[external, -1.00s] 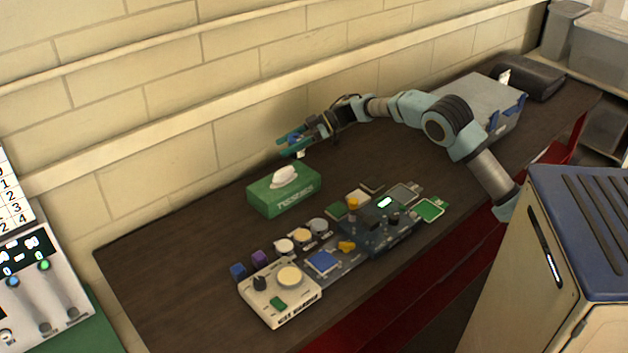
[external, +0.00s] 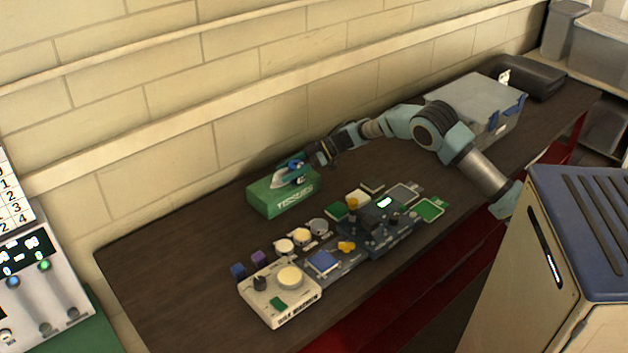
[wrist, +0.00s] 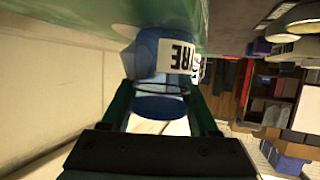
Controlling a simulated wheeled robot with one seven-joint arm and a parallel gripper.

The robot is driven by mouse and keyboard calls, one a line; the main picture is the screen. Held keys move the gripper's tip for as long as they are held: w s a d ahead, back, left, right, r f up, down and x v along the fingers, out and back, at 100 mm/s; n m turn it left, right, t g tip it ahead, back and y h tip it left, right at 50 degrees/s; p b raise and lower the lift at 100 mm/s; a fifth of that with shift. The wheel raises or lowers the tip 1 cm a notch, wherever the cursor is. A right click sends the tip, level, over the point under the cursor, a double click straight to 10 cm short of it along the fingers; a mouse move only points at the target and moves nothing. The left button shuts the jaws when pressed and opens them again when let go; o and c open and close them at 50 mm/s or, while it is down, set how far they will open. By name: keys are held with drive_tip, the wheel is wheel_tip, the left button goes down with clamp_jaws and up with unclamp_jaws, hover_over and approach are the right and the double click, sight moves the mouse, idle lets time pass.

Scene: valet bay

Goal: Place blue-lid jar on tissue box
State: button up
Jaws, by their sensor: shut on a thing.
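My gripper (external: 287,175) is just above the box top, reaching in from the right. It is shut on the blue-lid jar (external: 298,179), which is small and partly covered by the fingers. In the wrist view the jar (wrist: 150,50) is translucent blue with a white lettered label, between the two green fingers (wrist: 163,95).
In front of the box stand several small jars (external: 285,246), a cream device with a dial (external: 280,295) and a dark device with knobs (external: 380,230). A grey lidded case (external: 475,100) is at the back right. The bench's left end is clear.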

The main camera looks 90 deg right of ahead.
drive_tip(key=shift+f, duration=0.15)
drive_tip(key=o, duration=1.3)
drive_tip(key=shift+o, duration=0.2)
drive_tip(key=b+v, duration=0.3)
drive_tip(key=v, duration=0.9)
drive_tip(key=shift+d, duration=0.1)
